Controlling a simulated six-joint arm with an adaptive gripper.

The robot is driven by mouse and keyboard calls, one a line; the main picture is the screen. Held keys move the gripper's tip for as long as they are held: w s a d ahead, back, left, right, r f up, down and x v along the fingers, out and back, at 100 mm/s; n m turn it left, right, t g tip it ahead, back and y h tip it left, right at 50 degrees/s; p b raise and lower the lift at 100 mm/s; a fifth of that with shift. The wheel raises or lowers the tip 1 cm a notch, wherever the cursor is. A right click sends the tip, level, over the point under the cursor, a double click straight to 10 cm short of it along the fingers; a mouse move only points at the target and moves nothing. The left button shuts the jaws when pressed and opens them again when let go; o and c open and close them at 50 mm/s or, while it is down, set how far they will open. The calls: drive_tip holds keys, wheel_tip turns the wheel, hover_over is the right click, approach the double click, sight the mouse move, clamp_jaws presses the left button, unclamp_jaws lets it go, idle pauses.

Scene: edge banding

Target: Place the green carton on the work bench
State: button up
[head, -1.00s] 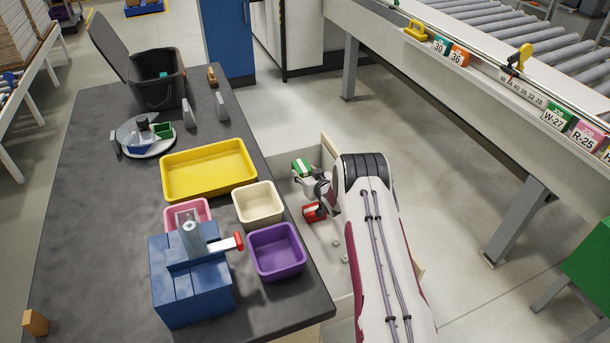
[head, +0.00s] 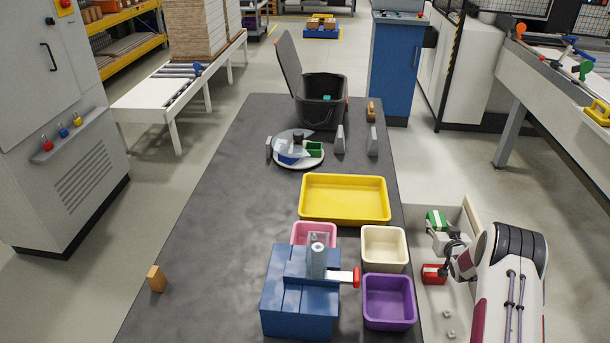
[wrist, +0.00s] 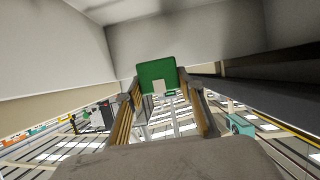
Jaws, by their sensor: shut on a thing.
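The green carton (head: 436,219), with a white band, is at my gripper (head: 439,233), low beside the bench's right edge, within the light-walled open box or drawer. In the wrist view the green carton (wrist: 156,72) sits between the two fingertips of my gripper (wrist: 162,92), which is shut on it. Whether the carton touches the box wall or floor cannot be told. The dark grey work bench (head: 215,225) lies to the left of my gripper, with a large bare area on its left half.
A red carton (head: 433,275) lies in the light box (head: 471,208) below my gripper. Near the bench's right edge stand yellow (head: 345,210), cream (head: 384,262) and purple (head: 389,316) trays and a blue fixture (head: 300,300). A black bin (head: 322,113) and a round plate (head: 279,159) are farther back.

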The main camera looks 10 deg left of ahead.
sight(438, 225)
wheel_tip(438, 225, up, 26)
drive_tip(key=a+r+n+y, duration=0.1)
drive_tip(key=a+r, duration=0.2)
drive_tip(key=a, duration=1.4)
drive_tip(key=a+r+n+y, duration=0.1)
drive_tip(key=a+r, duration=0.1)
drive_tip(key=a, duration=1.5)
drive_tip(key=s+a+m, duration=0.1)
drive_tip(key=s+a, duration=0.5)
drive_tip(key=a, duration=0.4)
drive_tip(key=s+a, duration=0.6)
drive_tip(key=a, duration=0.4)
drive_tip(key=s+a+f+h, duration=0.1)
drive_tip(key=s+a+f, duration=0.15)
drive_tip(key=s, duration=0.45)
drive_tip(key=s+a+f+m, duration=0.1)
drive_tip(key=s+a, duration=0.3)
drive_tip(key=s, duration=0.3)
drive_tip(key=s+a+f+h, duration=0.1)
drive_tip(key=s+a+f, duration=0.1)
drive_tip(key=s+a, duration=0.35)
drive_tip(key=shift+s+d+f, duration=0.2)
drive_tip(key=shift+d+f, duration=0.1)
drive_tip(key=shift+f, duration=0.55)
drive_tip(key=shift+s+d+f, duration=0.15)
drive_tip(key=shift+d+f, duration=0.2)
drive_tip(key=shift+f, duration=0.55)
drive_tip(key=shift+s+d+f, duration=0.2)
drive_tip(key=shift+d+f, duration=0.1)
drive_tip(key=shift+f, duration=0.55)
